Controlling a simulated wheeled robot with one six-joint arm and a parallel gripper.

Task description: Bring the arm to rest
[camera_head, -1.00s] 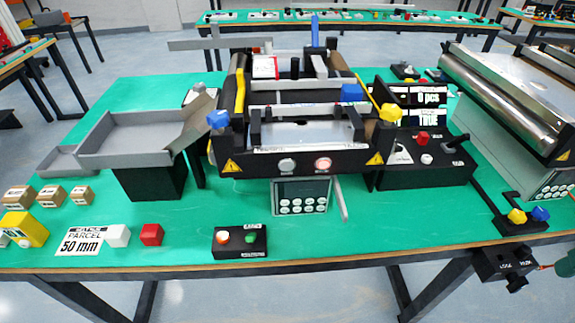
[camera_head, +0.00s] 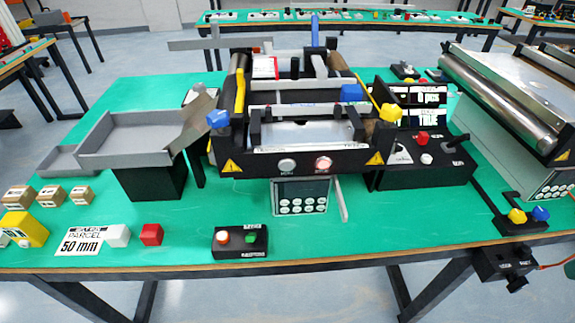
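My arm and gripper do not show in this view. The mini conveyor (camera_head: 290,163) stands in the middle of the green table. It has a dark frame with yellow warning triangles and two round buttons on its front.
A grey chute (camera_head: 135,140) stands left of the conveyor. Small parcels (camera_head: 48,195), a yellow block (camera_head: 25,228), a white cube (camera_head: 117,235) and a red cube (camera_head: 151,234) lie at the front left. A second conveyor (camera_head: 510,95) stands at the right. Clear green tabletop (camera_head: 400,220) lies front right.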

